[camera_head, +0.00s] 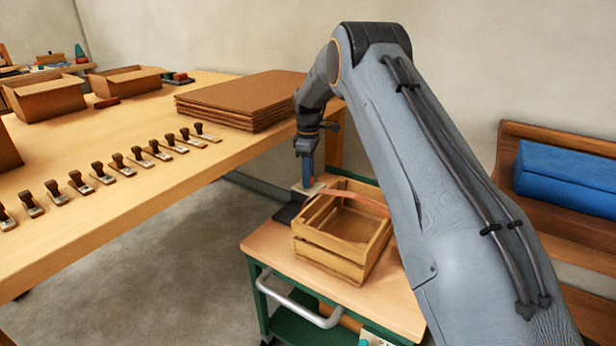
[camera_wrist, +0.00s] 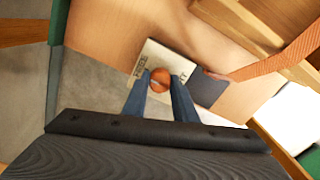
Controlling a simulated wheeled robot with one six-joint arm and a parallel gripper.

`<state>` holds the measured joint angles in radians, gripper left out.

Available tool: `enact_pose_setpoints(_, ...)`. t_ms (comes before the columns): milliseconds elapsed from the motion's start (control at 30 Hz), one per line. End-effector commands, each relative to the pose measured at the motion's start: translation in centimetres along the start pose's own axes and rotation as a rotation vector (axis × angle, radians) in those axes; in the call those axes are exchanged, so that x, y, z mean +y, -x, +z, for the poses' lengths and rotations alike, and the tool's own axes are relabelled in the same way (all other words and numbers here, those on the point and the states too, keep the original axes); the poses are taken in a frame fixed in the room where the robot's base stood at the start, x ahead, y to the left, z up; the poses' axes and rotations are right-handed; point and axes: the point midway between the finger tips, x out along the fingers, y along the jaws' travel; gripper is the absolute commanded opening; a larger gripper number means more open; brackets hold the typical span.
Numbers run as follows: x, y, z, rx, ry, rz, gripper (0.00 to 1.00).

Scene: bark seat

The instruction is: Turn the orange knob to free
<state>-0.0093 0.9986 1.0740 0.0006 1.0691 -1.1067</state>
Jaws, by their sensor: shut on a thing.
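The orange knob (camera_wrist: 160,78) sits on a pale plate (camera_wrist: 150,56) with dark lettering, in the middle of the wrist view. The lettering is partly covered; "FREE" seems to show on the left side of the plate. My gripper (camera_wrist: 161,84) has its two blue fingers on either side of the knob, shut on it. In the head view my gripper (camera_head: 307,184) points down at the back left corner of the cart top, beside the wooden crate. The knob is hidden there behind the fingers. I cannot tell which way the knob points.
A slatted wooden crate (camera_head: 325,257) with an orange-brown strap stands on the green-framed cart (camera_head: 262,244), close to my gripper. A long table (camera_head: 150,185) at left holds a row of stamps, stacked brown boards (camera_head: 240,103) and open boxes. A bench with a blue cushion (camera_head: 565,178) is at right.

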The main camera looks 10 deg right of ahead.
Motion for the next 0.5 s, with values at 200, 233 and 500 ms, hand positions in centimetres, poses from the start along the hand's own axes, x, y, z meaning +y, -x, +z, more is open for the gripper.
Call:
enact_pose_setpoints(200, 0.06, 0.12, -0.01, 0.0, 0.0, 0.002, 0.44)
enact_pose_setpoints(233, 0.06, 0.11, -0.01, 0.0, 0.0, 0.002, 0.44)
enact_pose_setpoints(500, 0.04, 0.25, -0.01, 0.0, 0.0, 0.001, 0.44)
